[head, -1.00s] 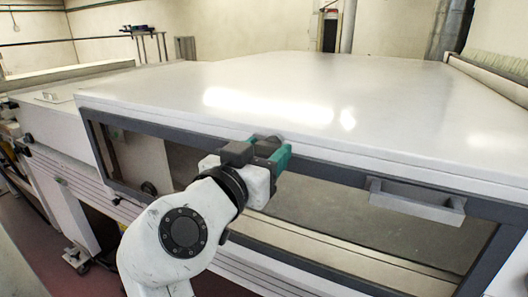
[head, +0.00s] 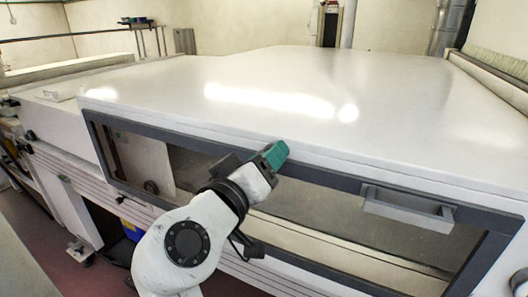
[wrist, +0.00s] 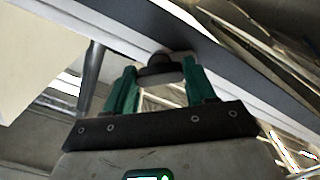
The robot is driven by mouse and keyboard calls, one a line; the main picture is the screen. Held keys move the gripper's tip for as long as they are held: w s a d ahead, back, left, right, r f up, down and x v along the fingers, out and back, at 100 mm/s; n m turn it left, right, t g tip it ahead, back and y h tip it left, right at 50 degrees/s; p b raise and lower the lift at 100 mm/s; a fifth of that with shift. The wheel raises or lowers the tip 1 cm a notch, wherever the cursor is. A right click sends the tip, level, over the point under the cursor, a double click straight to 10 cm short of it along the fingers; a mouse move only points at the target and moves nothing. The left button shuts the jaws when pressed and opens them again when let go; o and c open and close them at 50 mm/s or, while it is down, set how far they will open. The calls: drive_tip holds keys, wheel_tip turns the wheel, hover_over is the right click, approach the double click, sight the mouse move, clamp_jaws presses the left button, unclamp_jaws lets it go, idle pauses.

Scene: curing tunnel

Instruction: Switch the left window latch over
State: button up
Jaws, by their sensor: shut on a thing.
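My gripper (head: 272,155) has green fingers and reaches the dark top rail of the window frame (head: 340,181), just under the white lid's front edge. In the wrist view my gripper (wrist: 160,75) has its two green fingers on either side of a small dark latch (wrist: 160,68) on the rail. The fingers are shut on this latch, near their tips. In the head view the latch is hidden behind the gripper. Which way the latch points is hard to tell.
A grey bar handle (head: 410,208) sticks out from the window frame to the right. The broad white lid (head: 290,100) lies flat and clear behind the gripper. A ribbed white lower panel (head: 90,200) runs below the window.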

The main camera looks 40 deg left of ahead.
drive_tip(key=shift+n+p, duration=3.3)
drive_tip(key=shift+n, duration=1.7)
drive_tip(key=o, duration=1)
drive_tip(key=shift+o, duration=0.2)
drive_tip(key=b+v, duration=0.2)
drive_tip(key=v, duration=0.9)
drive_tip(key=shift+b, duration=0.35)
drive_tip(key=shift+w+a+f, duration=0.1)
drive_tip(key=shift+f, duration=0.05)
